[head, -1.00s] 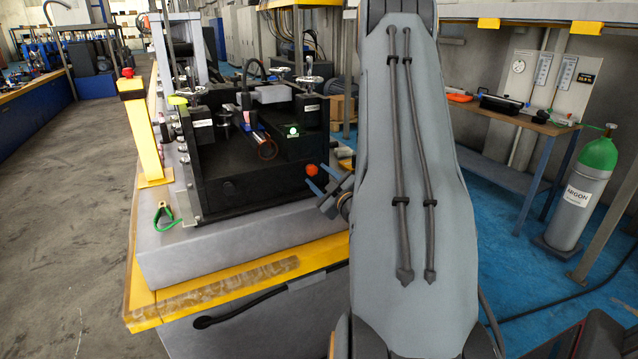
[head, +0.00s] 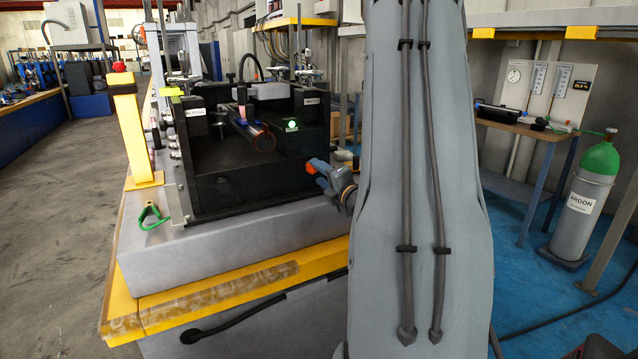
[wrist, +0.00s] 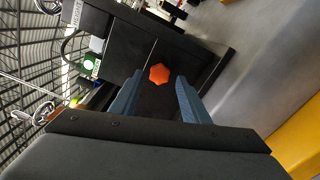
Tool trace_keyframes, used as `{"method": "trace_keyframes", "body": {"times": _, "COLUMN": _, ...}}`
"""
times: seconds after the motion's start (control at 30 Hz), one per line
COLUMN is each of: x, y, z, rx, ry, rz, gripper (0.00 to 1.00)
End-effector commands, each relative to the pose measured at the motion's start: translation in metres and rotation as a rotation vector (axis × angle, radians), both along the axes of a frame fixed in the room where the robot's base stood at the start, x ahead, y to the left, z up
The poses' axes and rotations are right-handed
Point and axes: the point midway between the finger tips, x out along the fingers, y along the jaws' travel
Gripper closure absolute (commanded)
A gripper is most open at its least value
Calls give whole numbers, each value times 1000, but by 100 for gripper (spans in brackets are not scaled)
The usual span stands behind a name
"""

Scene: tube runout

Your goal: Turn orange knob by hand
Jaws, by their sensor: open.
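The orange knob (wrist: 159,73) is on the dark face of the black machine (wrist: 160,45) in the wrist view. It lies between and beyond the two blue fingers of my gripper (wrist: 157,88), which are apart. Nothing is held between them. In the head view the blue fingers of my gripper (head: 312,168) are at the front right of the black machine (head: 250,185). A small orange part of the knob (head: 310,168) shows by the fingers there; the rest is hidden. I cannot tell whether the fingers touch it.
The machine stands on a grey base (head: 230,245) on a yellow-edged bench (head: 215,300). A yellow post (head: 135,135) with a red button (head: 119,66) stands at left. A green argon cylinder (head: 585,200) and a side table (head: 530,125) are at right.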

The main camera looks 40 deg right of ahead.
Motion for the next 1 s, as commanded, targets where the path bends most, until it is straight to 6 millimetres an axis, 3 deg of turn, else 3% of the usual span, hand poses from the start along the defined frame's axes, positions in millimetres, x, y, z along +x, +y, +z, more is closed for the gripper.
{"method": "trace_keyframes", "body": {"times": 0.97, "x": 19, "y": -4, "z": 1, "rx": 1, "ry": 0, "rz": 1, "gripper": 58}}
{"method": "trace_keyframes", "body": {"times": 1.0, "x": 19, "y": -4, "z": 1, "rx": 1, "ry": 0, "rz": 1, "gripper": 63}}
